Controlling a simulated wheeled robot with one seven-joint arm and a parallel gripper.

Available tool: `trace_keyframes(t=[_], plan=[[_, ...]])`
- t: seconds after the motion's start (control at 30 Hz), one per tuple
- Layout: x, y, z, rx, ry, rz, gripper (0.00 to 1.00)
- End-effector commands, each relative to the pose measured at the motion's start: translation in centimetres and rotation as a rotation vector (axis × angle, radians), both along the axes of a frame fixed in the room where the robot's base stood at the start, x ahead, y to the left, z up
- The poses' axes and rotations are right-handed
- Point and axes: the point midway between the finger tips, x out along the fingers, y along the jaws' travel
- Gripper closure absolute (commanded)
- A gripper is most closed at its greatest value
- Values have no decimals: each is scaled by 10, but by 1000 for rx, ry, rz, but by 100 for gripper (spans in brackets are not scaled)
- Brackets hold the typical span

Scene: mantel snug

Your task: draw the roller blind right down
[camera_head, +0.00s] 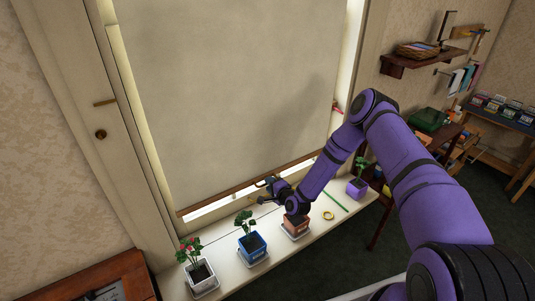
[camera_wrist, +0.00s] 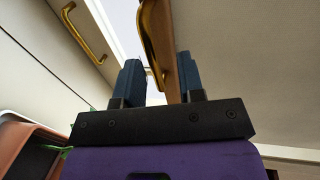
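The cream roller blind (camera_head: 235,90) covers most of the window in the head view. Its wooden bottom bar (camera_head: 225,196) hangs a little above the sill, with a bright strip of glass below it. My gripper (camera_head: 268,186) is at the bar, right of its middle. In the wrist view the two dark fingers of my gripper (camera_wrist: 160,82) stand apart. A brass pull (camera_wrist: 152,40) on the wooden bar (camera_wrist: 184,40) reaches down toward the gap between them. I see no clear contact on both sides. The blind's cloth (camera_wrist: 250,60) fills the right side.
Potted plants in a white pot (camera_head: 202,278), a blue pot (camera_head: 253,249), an orange pot (camera_head: 296,228) and a purple pot (camera_head: 357,188) stand on the sill (camera_head: 235,275). The orange pot is just under my wrist. A yellow ring (camera_head: 328,215) and green stick (camera_head: 335,200) lie right of it.

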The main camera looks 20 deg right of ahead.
Motion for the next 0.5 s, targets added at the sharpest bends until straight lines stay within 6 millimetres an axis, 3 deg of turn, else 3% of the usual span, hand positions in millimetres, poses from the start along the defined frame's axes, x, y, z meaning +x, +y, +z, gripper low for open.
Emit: trace_keyframes(t=[0.2,0.5], plan=[[26,9,-5,1,-2,0,64],[24,8,41,0,-3,1,64]])
